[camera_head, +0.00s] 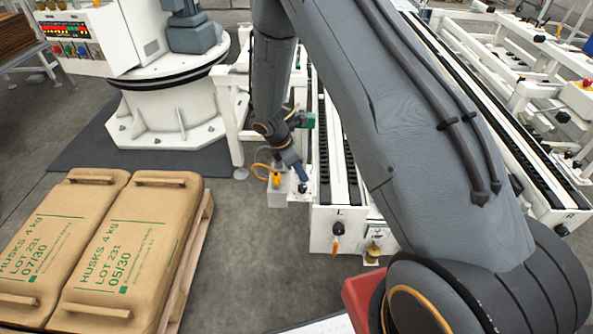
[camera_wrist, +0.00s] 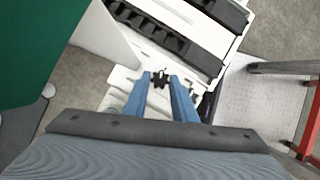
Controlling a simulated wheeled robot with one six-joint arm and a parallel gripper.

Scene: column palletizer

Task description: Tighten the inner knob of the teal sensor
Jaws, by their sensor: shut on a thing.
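My gripper (camera_head: 302,188) points down at the near left side of the white conveyor. In the wrist view, its two blue fingers (camera_wrist: 159,77) are closed in on a small black lobed knob (camera_wrist: 160,79) between their tips. The knob sits against a white fixture. A teal block (camera_head: 306,119), seemingly the sensor, shows beside my forearm above the conveyor edge. A large dark green surface (camera_wrist: 35,55) fills the upper left of the wrist view, close to the camera.
The conveyor (camera_head: 325,215) marked L has a black knob (camera_head: 338,228) and orange tag on its end. A yellow fitting (camera_head: 275,180) with a looped cable is left of my gripper. Sacks (camera_head: 120,245) lie on a pallet at left. Open floor (camera_head: 245,250) lies between.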

